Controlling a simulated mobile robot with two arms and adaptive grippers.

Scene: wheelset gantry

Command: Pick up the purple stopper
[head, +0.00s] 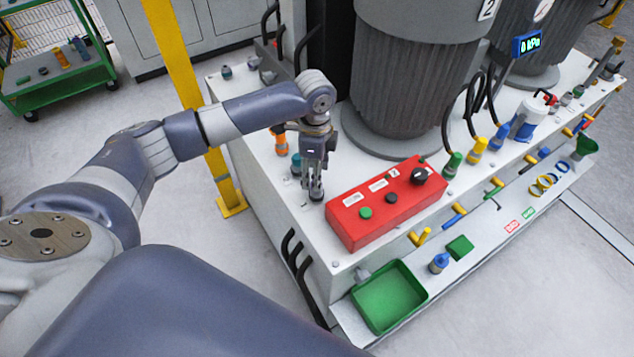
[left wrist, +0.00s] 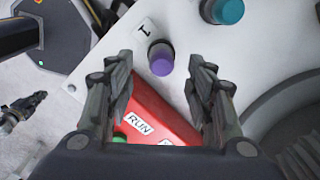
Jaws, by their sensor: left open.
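The purple stopper (left wrist: 161,64) is a small purple-topped cylinder with a dark base, standing on the white machine top in the left wrist view. It lies between my left gripper's (left wrist: 163,72) two fingers, with clear gaps on both sides. The fingers are spread and hold nothing. In the head view my left gripper (head: 315,190) points down over the machine top, left of the red control box, and largely hides the stopper. My right gripper is in neither view.
The red control box (head: 388,205) stands close beside the gripper. A teal-topped stopper (left wrist: 227,11) and an orange one (head: 281,144) are behind it. A large grey ribbed cylinder (head: 410,95) rises behind the box. A green tray (head: 388,298) sits on the lower ledge.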

